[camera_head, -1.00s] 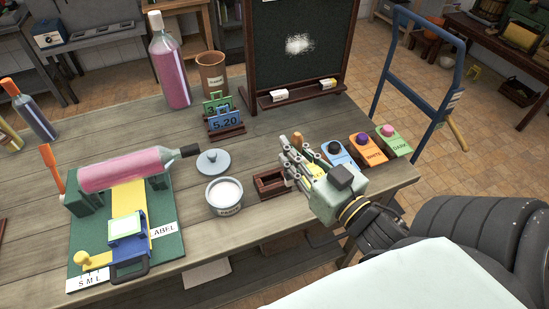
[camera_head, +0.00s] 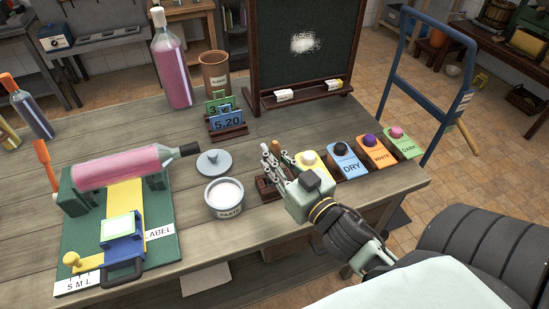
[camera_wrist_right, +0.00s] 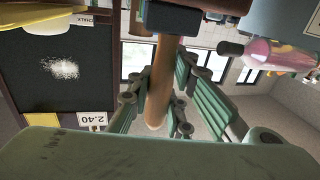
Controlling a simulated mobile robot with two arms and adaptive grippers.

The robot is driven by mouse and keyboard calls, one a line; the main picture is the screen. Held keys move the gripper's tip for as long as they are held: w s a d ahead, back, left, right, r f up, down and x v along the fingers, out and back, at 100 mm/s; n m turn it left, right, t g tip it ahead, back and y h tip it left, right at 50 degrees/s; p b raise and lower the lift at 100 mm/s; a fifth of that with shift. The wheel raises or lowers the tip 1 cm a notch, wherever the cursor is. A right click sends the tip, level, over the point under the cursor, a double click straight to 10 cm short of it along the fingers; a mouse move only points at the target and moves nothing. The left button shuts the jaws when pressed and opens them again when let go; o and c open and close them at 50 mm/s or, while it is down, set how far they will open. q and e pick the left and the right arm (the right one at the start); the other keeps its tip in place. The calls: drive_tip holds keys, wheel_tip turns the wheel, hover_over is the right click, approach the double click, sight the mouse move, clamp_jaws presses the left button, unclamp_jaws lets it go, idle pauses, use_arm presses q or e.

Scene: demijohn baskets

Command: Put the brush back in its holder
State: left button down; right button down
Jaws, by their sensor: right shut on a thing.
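My right gripper (camera_head: 272,168) is shut on the brush (camera_head: 275,147), whose brown wooden handle shows just above the fingers. In the right wrist view the handle (camera_wrist_right: 162,85) runs between the green finger pads (camera_wrist_right: 160,100). The small dark wooden holder (camera_head: 263,193) stands on the table right of the paste pot (camera_head: 224,208). The gripper is over the holder and partly hides it. The brush's lower end is hidden, so I cannot tell whether it is inside the holder. My left gripper is not in view.
Colored boxes with knobs (camera_head: 345,163) stand close right of my gripper. A labeling stand (camera_head: 165,245) with a pink bottle (camera_head: 125,168) is at left. A chalkboard (camera_head: 300,60) stands behind.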

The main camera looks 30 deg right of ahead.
drive_tip(key=c, duration=2.1)
unclamp_jaws()
drive_tip(key=shift+f, duration=0.15)
drive_tip(key=o, duration=0.5)
drive_tip(key=shift+r, duration=0.25)
drive_tip(key=shift+s+f, duration=0.2)
drive_tip(key=shift+s, duration=0.15)
drive_tip(key=shift+s+r+b, duration=0.2)
drive_tip(key=shift+s+b, duration=0.95)
drive_tip(key=shift+s, duration=4.55)
